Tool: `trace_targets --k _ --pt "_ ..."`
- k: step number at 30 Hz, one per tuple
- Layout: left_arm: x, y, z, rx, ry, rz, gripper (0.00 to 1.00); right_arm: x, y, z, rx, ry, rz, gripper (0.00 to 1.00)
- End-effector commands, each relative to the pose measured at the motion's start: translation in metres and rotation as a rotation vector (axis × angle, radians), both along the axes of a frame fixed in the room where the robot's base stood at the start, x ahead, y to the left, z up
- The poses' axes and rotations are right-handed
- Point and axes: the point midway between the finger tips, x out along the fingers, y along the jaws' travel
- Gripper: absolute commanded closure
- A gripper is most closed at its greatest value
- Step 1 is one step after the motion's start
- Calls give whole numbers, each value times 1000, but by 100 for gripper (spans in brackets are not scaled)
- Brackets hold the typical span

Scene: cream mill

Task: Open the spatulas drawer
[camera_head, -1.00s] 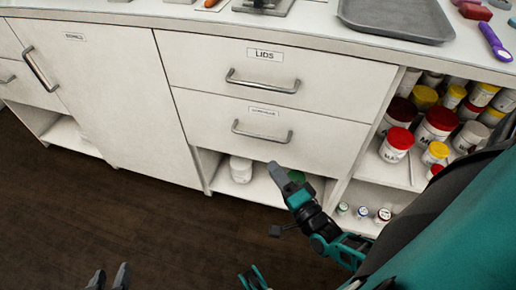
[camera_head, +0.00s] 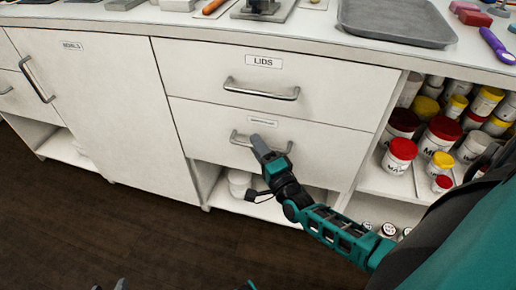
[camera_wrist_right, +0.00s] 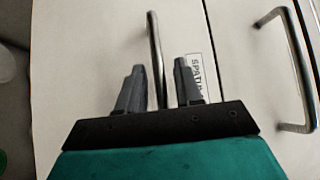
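The spatulas drawer (camera_head: 300,147) is the lower drawer in the head view, under the LIDS drawer, and it is closed. Its bar handle (camera_head: 238,138) is partly hidden behind my right gripper (camera_head: 259,145). In the right wrist view the drawer's label (camera_wrist_right: 196,72) begins "SPATU". There the handle (camera_wrist_right: 155,55) runs between the two spread fingers of my right gripper (camera_wrist_right: 158,85), nearer the left finger. The gripper is open; I cannot tell if a finger touches the bar. At the bottom edge of the head view only dark tips of my left gripper (camera_head: 110,286) show.
The closed LIDS drawer (camera_head: 330,85) with its own handle (camera_head: 262,93) is just above. A cabinet door (camera_head: 110,110) is on the left. Open shelves with several jars (camera_head: 438,135) are on the right. A grey tray (camera_head: 395,22) lies on the counter.

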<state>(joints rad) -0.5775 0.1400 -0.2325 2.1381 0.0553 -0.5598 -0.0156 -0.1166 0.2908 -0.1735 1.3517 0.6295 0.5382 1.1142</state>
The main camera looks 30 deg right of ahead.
Motion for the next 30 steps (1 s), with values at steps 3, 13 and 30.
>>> trace_targets --k 3,13,30 --pt "0 0 -1 1 4 -1 57 3 0 0 0 1 0 65" --pt "0 0 -1 1 3 0 57 3 0 0 0 1 0 76" --pt "1 2 -2 2 1 3 57 3 0 1 0 1 0 100"
